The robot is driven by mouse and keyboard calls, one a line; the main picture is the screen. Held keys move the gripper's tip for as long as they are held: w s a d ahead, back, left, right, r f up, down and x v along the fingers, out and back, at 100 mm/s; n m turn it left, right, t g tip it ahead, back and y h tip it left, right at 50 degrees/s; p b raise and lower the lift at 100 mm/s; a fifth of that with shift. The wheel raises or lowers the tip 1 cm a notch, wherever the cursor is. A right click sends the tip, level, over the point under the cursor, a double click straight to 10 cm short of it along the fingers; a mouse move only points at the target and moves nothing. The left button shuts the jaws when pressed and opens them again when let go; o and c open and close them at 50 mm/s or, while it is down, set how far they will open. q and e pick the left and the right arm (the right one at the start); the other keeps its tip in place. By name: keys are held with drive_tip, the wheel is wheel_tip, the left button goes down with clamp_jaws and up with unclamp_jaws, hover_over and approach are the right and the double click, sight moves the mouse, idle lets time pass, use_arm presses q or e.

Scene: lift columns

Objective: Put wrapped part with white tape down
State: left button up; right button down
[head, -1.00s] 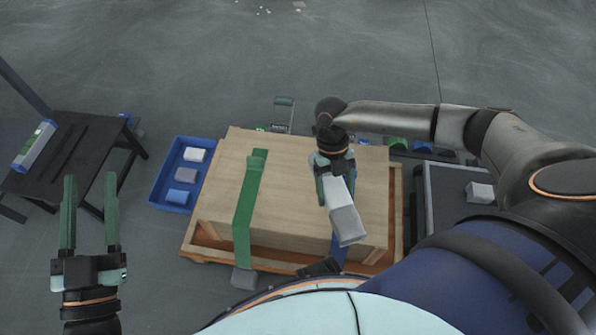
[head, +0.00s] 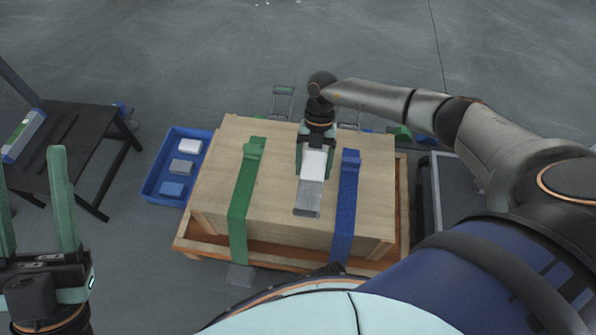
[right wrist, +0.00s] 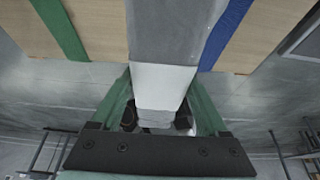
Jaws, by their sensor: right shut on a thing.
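The wrapped part (head: 308,195) is a grey block with a white band of tape (head: 314,163) at the end in my grip. My right gripper (head: 316,160) is shut on it, over the top of the wooden crate (head: 220,190), between the green strap (head: 245,195) and the blue strap (head: 346,205). In the right wrist view the part (right wrist: 175,35) runs away from the fingers (right wrist: 160,105). I cannot tell whether it touches the crate top. My left gripper (head: 36,210) is open and empty at the left, away from the crate.
A blue bin (head: 152,186) with a white, a grey and a blue block stands left of the crate. A dark bench (head: 75,160) is further left. A dark cart (head: 455,190) stands right of the crate. The crate top is otherwise bare between the straps.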

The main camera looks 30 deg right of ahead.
drive_tip(key=w+f+b, duration=0.2)
drive_tip(key=w+a+f+b, duration=0.1)
drive_tip(key=w+f+b, duration=0.1)
drive_tip(key=w+f, duration=0.1)
drive_tip(key=shift+a+f+b, duration=0.1)
drive_tip(key=shift+f+b, duration=0.2)
drive_tip(key=shift+b, duration=0.1)
drive_tip(key=shift+w+f, duration=0.2)
drive_tip(key=shift+w, duration=0.1)
drive_tip(key=shift+w+f+b, duration=0.1)
drive_tip(key=shift+f+b, duration=0.1)
drive_tip(key=shift+b, duration=0.3)
drive_tip(key=shift+f+b, duration=0.95)
drive_tip(key=shift+f, duration=0.6)
use_arm(q)
wheel_tip(320, 180, down, 9)
drive_tip(key=d, duration=0.1)
drive_tip(key=shift+w, duration=0.25)
drive_tip(key=shift+f+n, duration=0.1)
drive_tip(key=shift+n, duration=0.2)
use_arm(e)
drive_tip(key=shift+r, duration=0.1)
unclamp_jaws()
